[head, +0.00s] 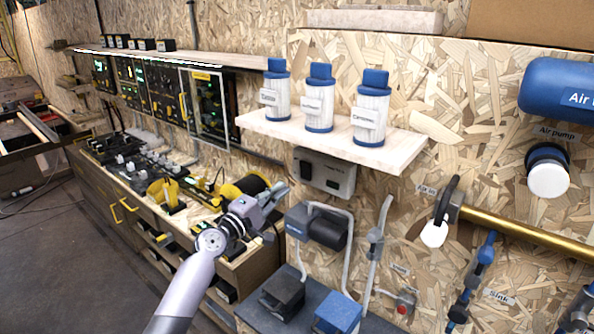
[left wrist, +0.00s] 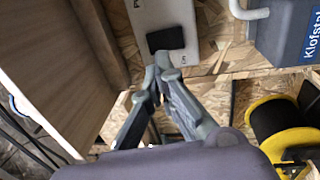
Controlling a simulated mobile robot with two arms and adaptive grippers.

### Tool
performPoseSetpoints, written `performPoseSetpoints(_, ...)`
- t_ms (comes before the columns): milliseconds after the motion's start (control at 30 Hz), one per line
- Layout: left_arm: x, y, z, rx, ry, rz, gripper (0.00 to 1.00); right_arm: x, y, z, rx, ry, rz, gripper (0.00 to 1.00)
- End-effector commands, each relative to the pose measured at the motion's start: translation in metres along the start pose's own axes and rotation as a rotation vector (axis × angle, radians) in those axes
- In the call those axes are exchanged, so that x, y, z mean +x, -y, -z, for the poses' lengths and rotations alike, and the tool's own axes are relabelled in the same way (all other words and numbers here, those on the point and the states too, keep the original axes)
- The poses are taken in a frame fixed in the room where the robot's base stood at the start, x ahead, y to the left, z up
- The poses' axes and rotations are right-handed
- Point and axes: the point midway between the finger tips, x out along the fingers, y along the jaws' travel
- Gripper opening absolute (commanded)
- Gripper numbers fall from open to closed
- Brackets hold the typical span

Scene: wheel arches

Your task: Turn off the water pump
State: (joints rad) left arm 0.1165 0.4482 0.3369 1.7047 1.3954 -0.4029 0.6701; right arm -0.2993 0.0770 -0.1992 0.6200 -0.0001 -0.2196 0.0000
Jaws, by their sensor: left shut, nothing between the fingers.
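A pale box (head: 325,172) with a black rocker switch (head: 306,169) is fixed to the wall under the filter shelf. Its lettering is too small to read, so I cannot tell whether it is the water pump's switch. In the left wrist view the black switch (left wrist: 166,38) sits just beyond my left fingertips. My left gripper (head: 277,192) is shut and empty, below and left of the pale box. Its fingertips also show in the left wrist view (left wrist: 163,68); I cannot tell whether they touch the switch. A grey and blue pump-like unit (head: 316,226) with a pipe is lower right. My right gripper is not in view.
A shelf (head: 400,152) with 3 blue-capped filters overhangs the pale box. White pipes (head: 372,240), a brass pipe (head: 520,233) and a blue air pump tank (head: 560,90) are to the right. A yellow reel (head: 252,184) is behind my gripper. Open floor (head: 70,270) lies left.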

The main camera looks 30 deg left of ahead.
Motion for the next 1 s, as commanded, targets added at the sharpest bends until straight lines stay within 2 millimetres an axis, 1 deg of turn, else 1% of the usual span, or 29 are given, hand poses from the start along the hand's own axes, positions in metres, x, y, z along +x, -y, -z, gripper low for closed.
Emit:
performPoseSetpoints(33,0.013,-0.004,0.0,-0.003,-0.001,-0.003,0.0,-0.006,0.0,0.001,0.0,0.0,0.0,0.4)
performPoseSetpoints(200,0.048,-0.003,0.0,-0.002,-0.001,-0.002,0.0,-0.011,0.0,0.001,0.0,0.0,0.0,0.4)
performPoseSetpoints(300,0.063,-0.002,0.0,-0.003,-0.001,-0.001,0.0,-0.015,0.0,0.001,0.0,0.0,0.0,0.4)
performPoseSetpoints(400,0.074,-0.001,0.0,-0.003,-0.001,0.0,0.0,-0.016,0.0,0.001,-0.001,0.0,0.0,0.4)
performPoseSetpoints(600,0.083,0.0,0.0,0.001,-0.001,0.0,0.0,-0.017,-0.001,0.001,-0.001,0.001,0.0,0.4)
performPoseSetpoints(867,0.083,0.0,0.0,0.001,0.0,0.0,0.0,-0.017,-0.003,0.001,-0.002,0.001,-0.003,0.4)
performPoseSetpoints(1000,0.09,0.0,0.0,0.001,-0.001,-0.001,0.0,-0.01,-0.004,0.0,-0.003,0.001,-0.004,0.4)
